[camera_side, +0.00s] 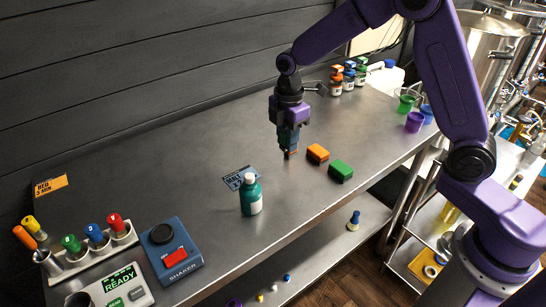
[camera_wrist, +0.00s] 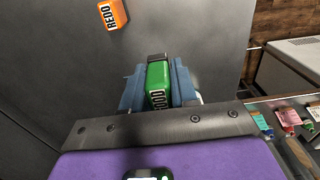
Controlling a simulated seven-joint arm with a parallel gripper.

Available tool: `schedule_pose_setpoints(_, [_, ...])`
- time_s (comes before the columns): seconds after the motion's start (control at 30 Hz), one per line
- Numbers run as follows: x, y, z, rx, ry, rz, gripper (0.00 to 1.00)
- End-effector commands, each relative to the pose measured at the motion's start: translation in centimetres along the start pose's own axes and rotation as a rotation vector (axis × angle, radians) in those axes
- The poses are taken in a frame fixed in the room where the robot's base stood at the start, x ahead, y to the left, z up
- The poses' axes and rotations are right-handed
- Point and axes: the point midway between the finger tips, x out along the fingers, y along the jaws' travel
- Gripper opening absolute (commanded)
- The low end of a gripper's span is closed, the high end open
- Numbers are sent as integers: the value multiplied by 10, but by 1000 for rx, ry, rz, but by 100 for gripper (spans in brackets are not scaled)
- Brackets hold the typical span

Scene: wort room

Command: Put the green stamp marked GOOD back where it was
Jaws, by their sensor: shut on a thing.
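My gripper (camera_side: 289,143) points down over the steel bench, behind and left of two blocks. In the wrist view my gripper (camera_wrist: 157,88) is shut on a green stamp (camera_wrist: 158,82), whose white lettering is partly covered by the fingers. In the side view only a small dark reddish end (camera_side: 290,154) shows below the fingers, close to the bench; I cannot tell if it touches. An orange block (camera_side: 318,153) lies to the right; the wrist view shows an orange stamp marked REDO (camera_wrist: 113,14). A green block (camera_side: 340,171) lies beside the orange one, its marking unreadable.
The blue shaker (camera_side: 174,250) and marker rack (camera_side: 92,252) are front left. Small bottles (camera_side: 348,78) and cups (camera_side: 414,121) are at the far end. Bench around my gripper is mostly clear.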

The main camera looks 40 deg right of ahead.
Motion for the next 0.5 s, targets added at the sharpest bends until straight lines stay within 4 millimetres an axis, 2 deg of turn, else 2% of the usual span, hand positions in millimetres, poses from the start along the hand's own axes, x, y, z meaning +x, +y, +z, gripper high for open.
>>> schedule_pose_setpoints(0.03, [9, 5, -1, 0, -2, -5, 8])
schedule_pose_setpoints(0.23, [37, 28, -6, 0, -1, -4, 8])
schedule_pose_setpoints(0.5, [52, 41, -9, 0, 0, -1, 8])
